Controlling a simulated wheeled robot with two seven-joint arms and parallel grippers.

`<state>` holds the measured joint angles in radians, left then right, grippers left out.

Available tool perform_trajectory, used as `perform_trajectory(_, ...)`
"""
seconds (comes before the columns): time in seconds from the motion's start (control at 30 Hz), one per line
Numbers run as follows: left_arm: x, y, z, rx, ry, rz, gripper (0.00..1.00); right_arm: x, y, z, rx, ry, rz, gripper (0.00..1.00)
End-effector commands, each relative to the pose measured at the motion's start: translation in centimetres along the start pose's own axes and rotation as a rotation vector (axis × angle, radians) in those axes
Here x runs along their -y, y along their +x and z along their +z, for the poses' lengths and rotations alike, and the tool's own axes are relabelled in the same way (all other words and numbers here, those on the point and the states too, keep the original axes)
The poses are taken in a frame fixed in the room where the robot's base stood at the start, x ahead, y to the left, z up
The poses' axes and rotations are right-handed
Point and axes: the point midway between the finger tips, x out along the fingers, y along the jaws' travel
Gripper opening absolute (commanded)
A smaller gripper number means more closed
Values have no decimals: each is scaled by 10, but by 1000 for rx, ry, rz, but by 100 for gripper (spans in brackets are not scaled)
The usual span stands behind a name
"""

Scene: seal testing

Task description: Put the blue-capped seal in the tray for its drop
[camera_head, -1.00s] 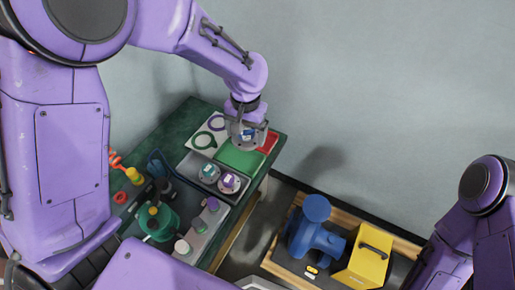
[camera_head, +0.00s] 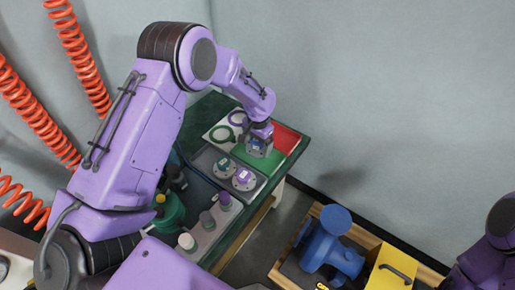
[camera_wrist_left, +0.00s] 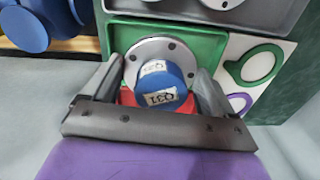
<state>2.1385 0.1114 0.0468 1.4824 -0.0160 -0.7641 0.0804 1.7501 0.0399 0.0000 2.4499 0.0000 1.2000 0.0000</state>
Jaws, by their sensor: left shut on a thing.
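The blue-capped seal (camera_wrist_left: 160,82) has a round grey flange with bolt holes and a label that seems to read Q31. My left gripper (camera_head: 260,143) is shut on it, with one finger on each side in the left wrist view. In the head view the seal is at the far part of the green tray (camera_head: 270,163), beside the red tray (camera_head: 286,138). I cannot tell whether the flange touches the green surface. In the left wrist view, green surface (camera_wrist_left: 120,38) shows behind the seal and red beside it. My right gripper is out of view.
A grey tray (camera_head: 207,158) holds a teal-capped seal (camera_head: 223,168) and a purple-capped seal (camera_head: 243,179). A white board (camera_head: 215,130) with green and purple rings lies behind. A blue valve body (camera_head: 328,245) and yellow block (camera_head: 390,270) stand in a wooden-edged box at right.

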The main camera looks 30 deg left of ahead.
Motion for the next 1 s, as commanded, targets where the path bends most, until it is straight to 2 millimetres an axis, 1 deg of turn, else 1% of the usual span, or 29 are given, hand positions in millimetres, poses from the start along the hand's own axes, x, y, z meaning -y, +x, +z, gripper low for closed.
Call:
perform_trajectory(0.03, 4, 8, -6, -3, -2, 0, 36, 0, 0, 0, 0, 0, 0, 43)
perform_trajectory(0.1, 8, 17, -12, -3, -2, 0, 36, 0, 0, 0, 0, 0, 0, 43)
perform_trajectory(0.27, 14, 29, -21, -4, -2, 0, 36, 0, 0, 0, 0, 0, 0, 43)
perform_trajectory(0.3, 16, 35, -23, -3, -3, 0, 36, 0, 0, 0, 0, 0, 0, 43)
perform_trajectory(0.4, 15, 51, -22, 0, 0, 0, 36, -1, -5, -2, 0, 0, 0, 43)
perform_trajectory(0.5, 15, 61, -23, -3, -1, 0, 36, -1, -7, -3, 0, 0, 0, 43)
perform_trajectory(0.73, 15, 63, -23, -4, -1, 0, 36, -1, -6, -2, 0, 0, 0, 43)
perform_trajectory(0.87, 15, 67, -23, -4, -1, 0, 36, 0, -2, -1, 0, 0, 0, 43)
perform_trajectory(0.9, 15, 67, -23, -2, -1, 0, 97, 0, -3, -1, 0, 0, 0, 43)
perform_trajectory(0.93, 15, 67, -22, -2, -1, 0, 100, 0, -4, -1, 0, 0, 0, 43)
perform_trajectory(1.0, 15, 67, -22, -2, -1, 0, 100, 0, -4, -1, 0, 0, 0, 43)
